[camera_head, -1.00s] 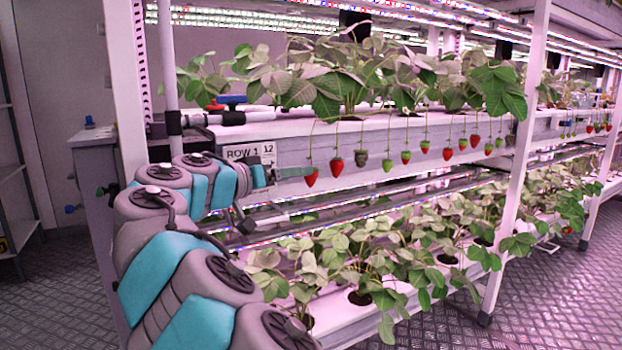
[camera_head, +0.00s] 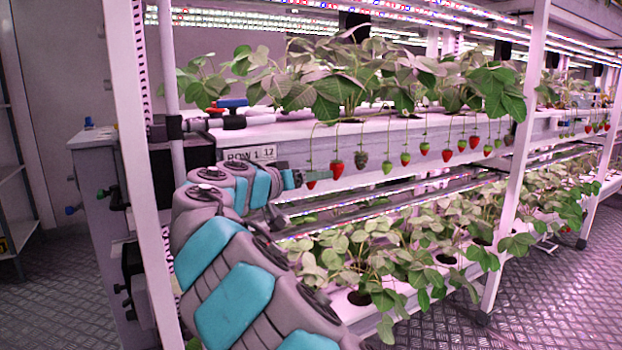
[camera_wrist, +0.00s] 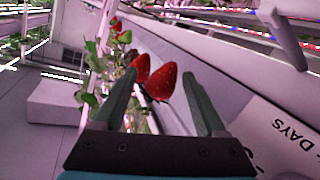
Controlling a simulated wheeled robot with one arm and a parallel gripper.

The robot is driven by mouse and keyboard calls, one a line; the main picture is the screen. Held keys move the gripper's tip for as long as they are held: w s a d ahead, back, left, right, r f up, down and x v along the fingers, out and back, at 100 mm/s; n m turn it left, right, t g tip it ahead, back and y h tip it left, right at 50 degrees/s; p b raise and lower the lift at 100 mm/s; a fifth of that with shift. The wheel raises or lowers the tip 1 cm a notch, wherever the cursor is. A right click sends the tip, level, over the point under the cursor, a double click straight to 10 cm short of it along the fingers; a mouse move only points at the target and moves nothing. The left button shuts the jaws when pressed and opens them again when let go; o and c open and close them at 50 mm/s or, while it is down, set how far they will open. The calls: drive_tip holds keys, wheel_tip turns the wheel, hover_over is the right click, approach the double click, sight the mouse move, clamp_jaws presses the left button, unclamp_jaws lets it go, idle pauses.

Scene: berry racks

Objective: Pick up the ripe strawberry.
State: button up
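Several strawberries hang in a row along the front of the upper rack. The leftmost red strawberry (camera_head: 311,182) is at my gripper (camera_head: 318,175), which partly overlaps it in the head view. In the wrist view, a large red strawberry (camera_wrist: 162,82) shows between the two fingertips of my gripper (camera_wrist: 160,76), with a narrow gap on each side. My gripper is open. A second red strawberry (camera_wrist: 140,68) shows behind, close to the left fingertip. In the head view, another red strawberry (camera_head: 336,168) hangs just right of the leftmost one.
Dark, green and red berries hang farther right, including a dark one (camera_head: 361,160). A white post (camera_head: 516,165) stands at the right. The upper trough (camera_head: 400,130) is behind the berries. Lower plants (camera_head: 390,245) grow below. A label (camera_head: 250,154) is on the rack.

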drive_tip(key=c, duration=0.8)
drive_tip(key=shift+r, duration=0.2)
drive_tip(key=shift+s+a+r, duration=0.1)
drive_tip(key=shift+s+a, duration=0.15)
drive_tip(key=shift+s, duration=0.05)
drive_tip(key=v, duration=0.5)
drive_tip(key=f+b+v, duration=0.1)
drive_tip(key=v, duration=0.5)
drive_tip(key=f+b+v, duration=0.1)
drive_tip(key=v, duration=0.5)
drive_tip(key=shift+s+a+f, duration=0.2)
drive_tip(key=shift+f, duration=0.05)
drive_tip(key=s+d+b, duration=0.1)
drive_tip(key=s+b, duration=0.1)
drive_tip(key=s+d+b, duration=0.1)
drive_tip(key=s+b, duration=0.1)
drive_tip(key=b, duration=0.1)
drive_tip(key=shift+d, duration=0.4)
